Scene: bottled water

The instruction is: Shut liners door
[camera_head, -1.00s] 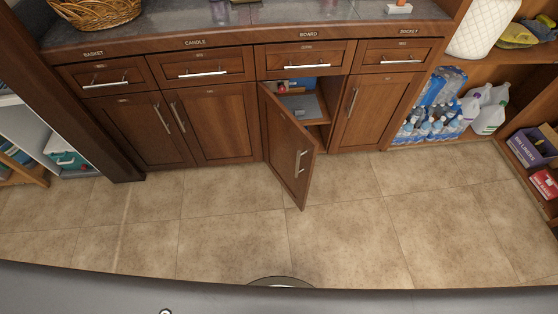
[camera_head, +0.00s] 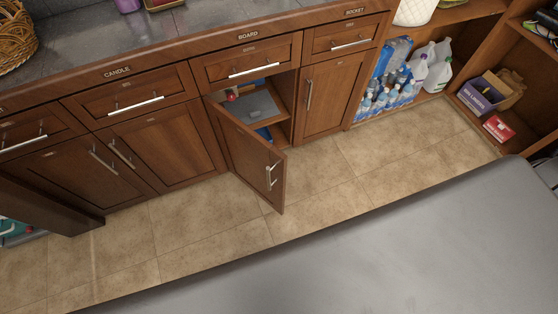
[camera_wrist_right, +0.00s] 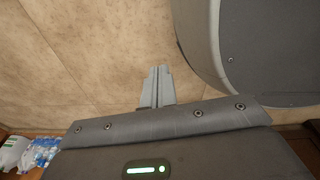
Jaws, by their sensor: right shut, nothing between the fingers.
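The open cabinet door (camera_head: 247,160) is brown wood with a metal handle. It is hinged at its left side and swung out toward me, under the drawer labelled BOARD. Inside the cabinet, shelves (camera_head: 256,103) and a few small items show. My right gripper (camera_wrist_right: 157,72) is in the right wrist view, its two grey fingers together and empty, above the tile floor and apart from the door. My left gripper is not in any view. In the head view neither gripper shows.
Closed cabinet doors (camera_head: 331,93) flank the open one, with drawers above. Water bottles and jugs (camera_head: 393,83) stand on a low shelf at right. A purple box (camera_head: 482,95) and a red box (camera_head: 498,128) lie farther right. Tile floor (camera_head: 320,180) before the door is clear.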

